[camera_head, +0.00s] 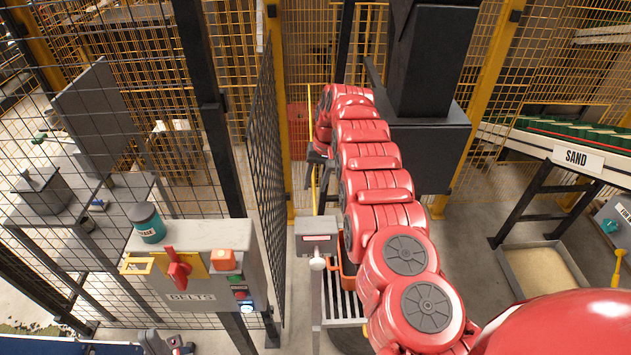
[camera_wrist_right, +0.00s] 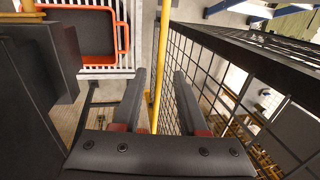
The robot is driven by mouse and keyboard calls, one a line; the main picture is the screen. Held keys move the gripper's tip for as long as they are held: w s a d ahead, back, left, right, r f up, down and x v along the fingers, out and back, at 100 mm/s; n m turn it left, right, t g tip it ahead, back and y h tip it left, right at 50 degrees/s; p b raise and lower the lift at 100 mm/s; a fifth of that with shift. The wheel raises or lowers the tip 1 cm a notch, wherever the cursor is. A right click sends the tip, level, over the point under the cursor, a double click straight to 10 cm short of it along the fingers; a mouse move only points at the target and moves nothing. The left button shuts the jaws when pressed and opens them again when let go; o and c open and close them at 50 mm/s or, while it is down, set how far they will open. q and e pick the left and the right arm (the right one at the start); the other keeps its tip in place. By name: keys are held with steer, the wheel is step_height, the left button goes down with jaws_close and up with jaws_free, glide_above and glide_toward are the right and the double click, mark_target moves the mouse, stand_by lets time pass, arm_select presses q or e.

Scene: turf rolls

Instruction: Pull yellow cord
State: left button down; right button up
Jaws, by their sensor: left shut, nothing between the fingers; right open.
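The yellow cord (camera_head: 313,180) hangs as a thin upright line left of my red right arm in the head view. In the right wrist view the yellow cord (camera_wrist_right: 158,70) runs from the top edge down between the two dark fingers of my right gripper (camera_wrist_right: 159,74). The fingers are apart, with the cord nearer the left one in the picture. I cannot tell whether the cord is at fingertip depth; neither finger is seen pressing on it. In the head view, the far end of my right arm largely hides this gripper. I do not make out my left gripper.
A black mesh fence (camera_head: 265,170) stands close left of the cord; it also shows in the right wrist view (camera_wrist_right: 232,95). An orange-rimmed tray (camera_wrist_right: 82,30) lies on slats left of the cord. A BELTS control box (camera_head: 195,275) stands at front left.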

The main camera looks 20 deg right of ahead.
jaws_close()
stand_by(1.4)
